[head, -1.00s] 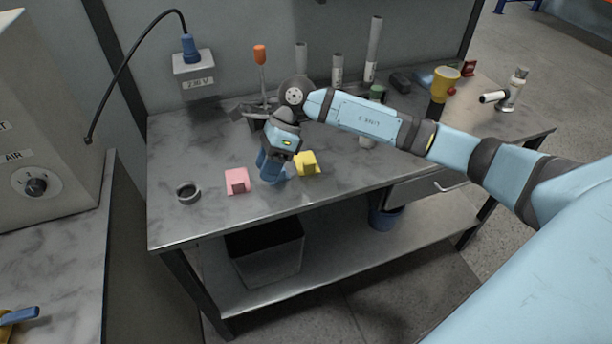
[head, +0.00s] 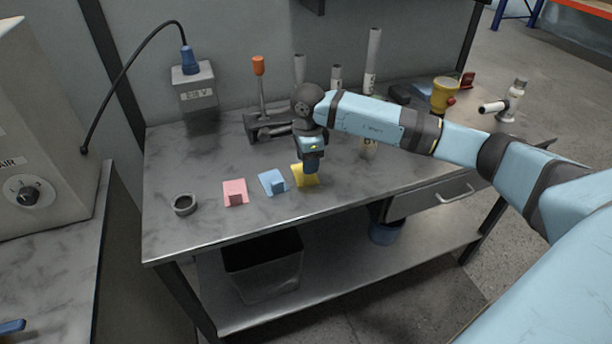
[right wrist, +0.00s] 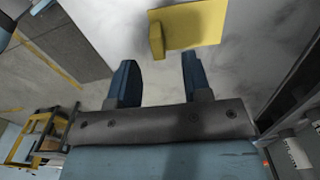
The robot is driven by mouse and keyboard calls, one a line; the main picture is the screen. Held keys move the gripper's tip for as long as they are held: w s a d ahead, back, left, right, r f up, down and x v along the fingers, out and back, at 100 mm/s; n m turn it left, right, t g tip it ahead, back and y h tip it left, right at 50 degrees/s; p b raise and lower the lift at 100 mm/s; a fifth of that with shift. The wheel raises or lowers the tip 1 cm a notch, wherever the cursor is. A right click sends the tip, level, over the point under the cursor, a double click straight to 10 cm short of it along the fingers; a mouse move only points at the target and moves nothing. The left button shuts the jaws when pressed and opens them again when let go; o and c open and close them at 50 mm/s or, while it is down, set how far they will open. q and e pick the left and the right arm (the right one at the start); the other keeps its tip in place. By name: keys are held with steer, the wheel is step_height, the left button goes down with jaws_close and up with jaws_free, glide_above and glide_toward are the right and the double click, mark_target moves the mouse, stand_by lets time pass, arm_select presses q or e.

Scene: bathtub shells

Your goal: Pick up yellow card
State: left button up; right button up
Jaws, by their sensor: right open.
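The yellow card (head: 304,180) lies on the grey workbench, right of a blue card (head: 272,183) and a pink card (head: 235,193). Each card has a small raised block on it. My right gripper (head: 311,171) is over the yellow card in the head view and hides part of it. In the right wrist view my right gripper (right wrist: 157,75) is open and empty. The yellow card (right wrist: 193,27) shows there beyond the fingertips, its raised block (right wrist: 157,41) in line with the gap between them. The block is not between the fingers. My left gripper is not in view.
The workbench (head: 200,225) has free room in front of the cards. A dark ring (head: 185,204) lies at left. A clamp with an orange handle (head: 259,66), upright tubes (head: 373,55) and a yellow cup-like item (head: 444,92) stand behind.

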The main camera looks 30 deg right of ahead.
step_height(320, 180, down, 5)
steer(key=shift+s+f, duration=0.1)
steer(key=shift+s, duration=0.05)
jaws_close()
steer(key=shift+r, duration=0.2)
